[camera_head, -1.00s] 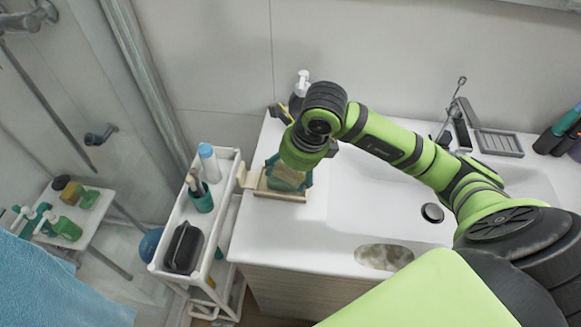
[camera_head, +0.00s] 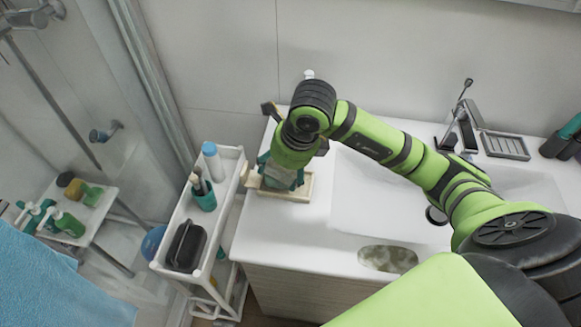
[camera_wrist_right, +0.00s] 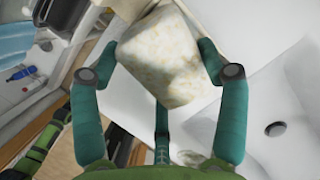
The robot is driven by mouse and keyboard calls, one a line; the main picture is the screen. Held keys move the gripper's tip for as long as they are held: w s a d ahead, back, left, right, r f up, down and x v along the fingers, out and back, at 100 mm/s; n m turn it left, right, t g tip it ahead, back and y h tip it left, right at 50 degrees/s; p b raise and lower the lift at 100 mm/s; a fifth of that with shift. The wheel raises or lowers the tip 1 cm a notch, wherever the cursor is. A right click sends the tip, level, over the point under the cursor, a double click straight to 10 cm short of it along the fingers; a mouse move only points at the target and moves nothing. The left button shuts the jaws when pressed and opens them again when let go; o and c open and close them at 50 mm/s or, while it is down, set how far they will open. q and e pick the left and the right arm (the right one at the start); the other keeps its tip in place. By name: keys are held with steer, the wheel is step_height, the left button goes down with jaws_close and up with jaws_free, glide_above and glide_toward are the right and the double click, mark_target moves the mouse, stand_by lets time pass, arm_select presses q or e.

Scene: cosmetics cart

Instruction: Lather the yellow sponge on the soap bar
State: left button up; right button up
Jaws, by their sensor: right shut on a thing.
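My right gripper (camera_head: 281,178) is over a pale tray (camera_head: 300,194) at the left end of the washbasin counter. In the right wrist view, its teal fingers (camera_wrist_right: 166,58) are shut on the sponge (camera_wrist_right: 165,70), a cream block with yellow patches, gripped from both sides. In the head view the wrist and fingers mostly cover the sponge. I cannot make out the soap bar; the area under the sponge is hidden, and I cannot tell whether the sponge touches anything below. My left gripper is not in view.
A white cart (camera_head: 226,213) left of the counter holds a blue-capped bottle (camera_head: 212,161), a teal cup (camera_head: 204,197) and a black container (camera_head: 186,246). The basin (camera_head: 375,196) lies to the right. A mottled oval (camera_head: 388,259) is at the counter's front.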

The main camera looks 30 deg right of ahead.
steer(key=shift+a+f, duration=0.15)
steer(key=shift+s+d, duration=0.4)
steer(key=shift+d, duration=0.4)
steer(key=shift+s+d+b, duration=0.3)
steer(key=shift+s+d, duration=0.05)
steer(key=shift+w+a, duration=0.85)
steer(key=shift+a, duration=0.25)
steer(key=shift+s+d+b, duration=0.6)
steer(key=shift+s+d, duration=0.25)
steer(key=shift+d, duration=0.25)
steer(key=shift+w+a, duration=0.1)
